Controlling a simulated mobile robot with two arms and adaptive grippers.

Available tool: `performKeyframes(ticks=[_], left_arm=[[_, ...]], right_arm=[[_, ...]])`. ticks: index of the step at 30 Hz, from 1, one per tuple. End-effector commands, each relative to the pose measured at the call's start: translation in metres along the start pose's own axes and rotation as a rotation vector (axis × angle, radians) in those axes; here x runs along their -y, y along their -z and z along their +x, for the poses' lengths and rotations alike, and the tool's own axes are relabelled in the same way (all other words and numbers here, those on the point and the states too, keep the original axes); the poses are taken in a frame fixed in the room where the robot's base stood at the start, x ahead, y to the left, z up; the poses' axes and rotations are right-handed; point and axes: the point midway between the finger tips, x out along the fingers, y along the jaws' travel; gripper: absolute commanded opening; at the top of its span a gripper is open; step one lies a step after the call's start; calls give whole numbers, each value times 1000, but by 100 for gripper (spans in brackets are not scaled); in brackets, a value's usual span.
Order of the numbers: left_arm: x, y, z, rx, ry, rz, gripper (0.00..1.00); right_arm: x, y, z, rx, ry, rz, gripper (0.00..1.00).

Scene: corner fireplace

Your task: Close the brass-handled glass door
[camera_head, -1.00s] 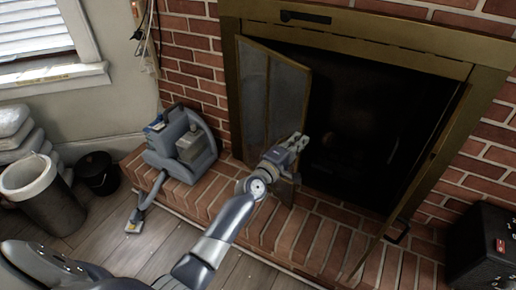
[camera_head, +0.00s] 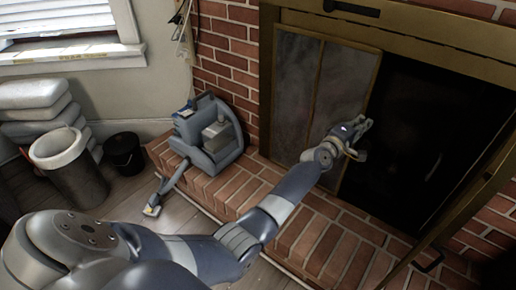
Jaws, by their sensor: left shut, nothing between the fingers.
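The brass-framed glass door (camera_head: 296,95) on the left of the fireplace has two smoky panels and lies close to the plane of the opening. My left gripper (camera_head: 362,126) is shut and empty, in front of the door's free right edge. It looks close against the door, but I cannot tell if it touches. My arm and gripper hide the lower part of the door, and I cannot make out its handle. My right gripper is not in view.
The dark firebox (camera_head: 425,130) shows between the doors. A grey vacuum cleaner (camera_head: 222,140) sits on the brick hearth (camera_head: 325,235). A bin (camera_head: 75,175) and black bucket (camera_head: 124,153) stand left.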

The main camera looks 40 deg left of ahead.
Motion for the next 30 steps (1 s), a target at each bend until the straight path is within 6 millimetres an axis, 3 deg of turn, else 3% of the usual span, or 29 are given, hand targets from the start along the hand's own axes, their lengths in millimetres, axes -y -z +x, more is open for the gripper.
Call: performKeyframes(ticks=[9, 26, 30], left_arm=[[-1, 1, 3, -1, -1, 0, 0], [-2, 1, 3, -2, -4, 1, 0], [-3, -2, 2, -1, -3, 0, 0]], right_arm=[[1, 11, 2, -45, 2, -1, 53], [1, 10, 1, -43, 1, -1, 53], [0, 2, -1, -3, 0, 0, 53]])
